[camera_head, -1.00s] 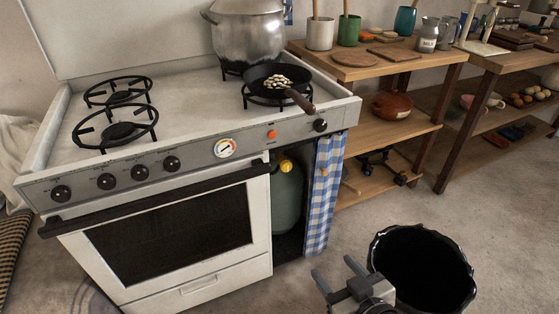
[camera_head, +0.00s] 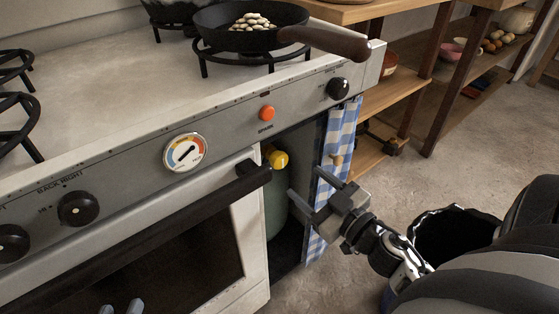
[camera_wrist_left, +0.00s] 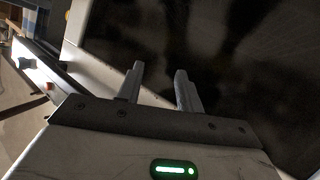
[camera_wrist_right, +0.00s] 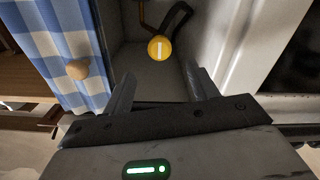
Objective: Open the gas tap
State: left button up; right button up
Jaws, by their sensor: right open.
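The yellow gas tap (camera_head: 277,158) sits atop the green gas bottle (camera_head: 276,212) in the open compartment right of the oven. In the right wrist view the tap (camera_wrist_right: 153,50) is a round yellow knob with a pale bar pointing up and down. My right gripper (camera_head: 305,184) is open and empty before the compartment, short of the tap; its fingertips (camera_wrist_right: 166,80) point toward it without touching. My left gripper (camera_head: 121,306) shows only its fingertips at the bottom of the head view. In the left wrist view its fingers (camera_wrist_left: 158,76) are apart and empty before the dark oven door.
The black oven handle (camera_head: 254,180) ends close left of the tap. A blue checked curtain (camera_head: 337,135) with a wooden knob hangs at the compartment's right. A pan (camera_head: 245,38) stands on the stove. A black bin (camera_head: 450,232) stands on the floor behind my right arm.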

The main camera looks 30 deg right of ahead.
aim_at(283, 163)
jog(key=w, duration=1)
jog(key=shift+a, duration=0.35)
jog(key=shift+c, duration=0.3)
jog(key=c, duration=0.9)
